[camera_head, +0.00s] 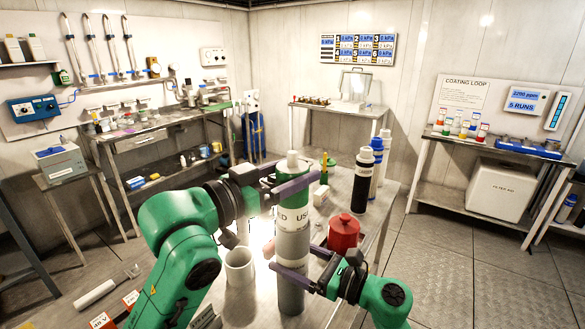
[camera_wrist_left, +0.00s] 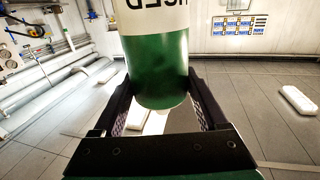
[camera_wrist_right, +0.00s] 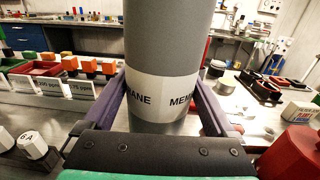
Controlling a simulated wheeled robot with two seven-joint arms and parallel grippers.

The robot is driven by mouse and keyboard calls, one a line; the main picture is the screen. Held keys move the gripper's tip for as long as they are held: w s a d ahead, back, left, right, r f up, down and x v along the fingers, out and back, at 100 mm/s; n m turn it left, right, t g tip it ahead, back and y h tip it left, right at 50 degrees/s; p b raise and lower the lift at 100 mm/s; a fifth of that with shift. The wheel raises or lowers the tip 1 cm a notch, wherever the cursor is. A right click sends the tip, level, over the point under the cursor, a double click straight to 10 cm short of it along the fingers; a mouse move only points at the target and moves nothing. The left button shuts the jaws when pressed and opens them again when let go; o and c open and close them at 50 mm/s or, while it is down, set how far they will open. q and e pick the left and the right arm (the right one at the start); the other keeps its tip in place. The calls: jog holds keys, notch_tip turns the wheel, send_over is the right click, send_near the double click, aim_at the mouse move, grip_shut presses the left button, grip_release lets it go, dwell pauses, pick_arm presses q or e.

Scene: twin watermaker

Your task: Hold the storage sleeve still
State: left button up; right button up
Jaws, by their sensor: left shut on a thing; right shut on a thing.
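The grey storage sleeve (camera_head: 291,296) stands upright on the near table. Its white band reading "MEMBRANE" shows in the right wrist view (camera_wrist_right: 160,98). My right gripper (camera_head: 303,269) is shut around the sleeve at this band, one finger on each side (camera_wrist_right: 160,110). Above and in line with the sleeve is a green cylinder with a white band reading "USED" (camera_head: 293,218) and a pale top. My left gripper (camera_head: 293,183) is shut on its green part, also seen in the left wrist view (camera_wrist_left: 157,70). How far the cylinder reaches into the sleeve is hidden.
A red lidded pot (camera_head: 344,234) stands close right of the sleeve. A white cup (camera_head: 240,268) stands to its left. A white tube (camera_head: 97,293) lies at the left.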

aim_at(281, 213)
pick_arm(q)
jog(key=shift+f, duration=3.6)
jog(key=o, duration=1)
jog(key=shift+o, duration=0.2)
jog(key=shift+f, duration=0.15)
jog(key=v, duration=0.6)
jog(key=shift+a, duration=0.25)
pick_arm(e)
jog(key=shift+s+r, duration=0.1)
pick_arm(q)
jog(key=shift+s+a, duration=0.3)
jog(key=shift+s, duration=0.25)
pick_arm(e)
jog(key=o, duration=1.5)
